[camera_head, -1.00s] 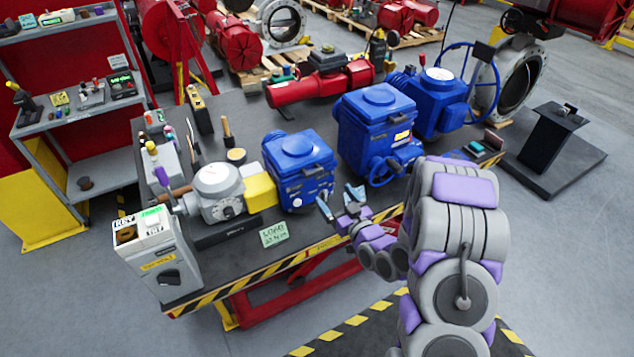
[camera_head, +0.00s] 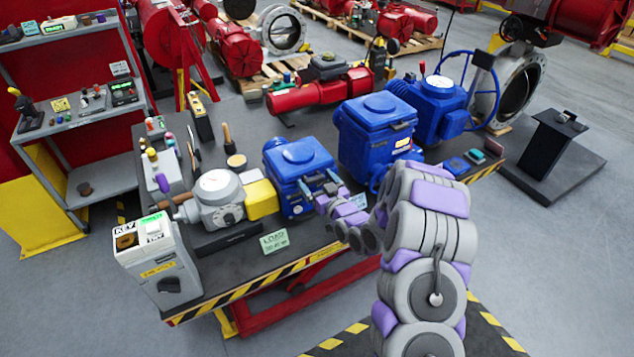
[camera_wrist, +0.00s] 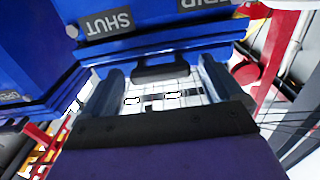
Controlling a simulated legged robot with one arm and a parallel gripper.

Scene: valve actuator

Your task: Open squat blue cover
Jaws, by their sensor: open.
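The squat blue cover (camera_head: 297,153) lies flat and shut on the smaller blue housing (camera_head: 312,198), left of a taller blue box. My gripper (camera_head: 318,184) is at the front right of this housing, with its two fingers apart. In the wrist view, a black handle (camera_wrist: 168,73) on the blue front shows between the fingers of my gripper (camera_wrist: 160,88). The fingers stand on either side of the handle and do not close on it. I cannot tell whether they touch the blue body.
The taller blue box (camera_head: 378,135) stands close on the right. A yellow block (camera_head: 261,199) and a grey gauged unit (camera_head: 220,195) adjoin on the left. Floor in front is clear.

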